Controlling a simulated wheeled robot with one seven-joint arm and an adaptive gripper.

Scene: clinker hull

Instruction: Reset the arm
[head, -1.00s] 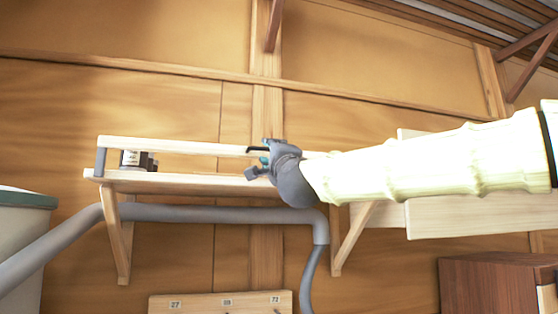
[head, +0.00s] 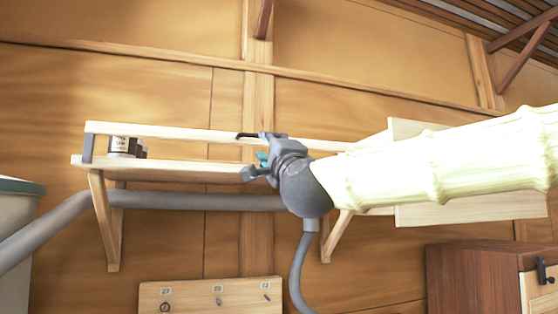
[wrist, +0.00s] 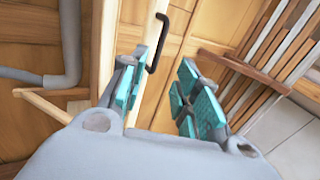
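My gripper (head: 257,161) is at the end of my pale-sleeved arm, in front of the wall shelf in the head view. In the wrist view my gripper (wrist: 155,98) shows two teal-padded fingers set apart, with nothing between the pads. A thin black hooked piece (wrist: 157,42) shows just beyond the fingertips; it also appears above the gripper in the head view (head: 247,135). Part of the shelf is hidden behind my gripper and arm.
The wooden wall shelf (head: 190,172) has a front rail and holds a dark labelled jar (head: 124,146) at its left. A grey pipe (head: 200,201) runs below it. A numbered hook board (head: 205,296) and a brown cabinet (head: 475,275) are lower. A pale bin (head: 15,230) stands left.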

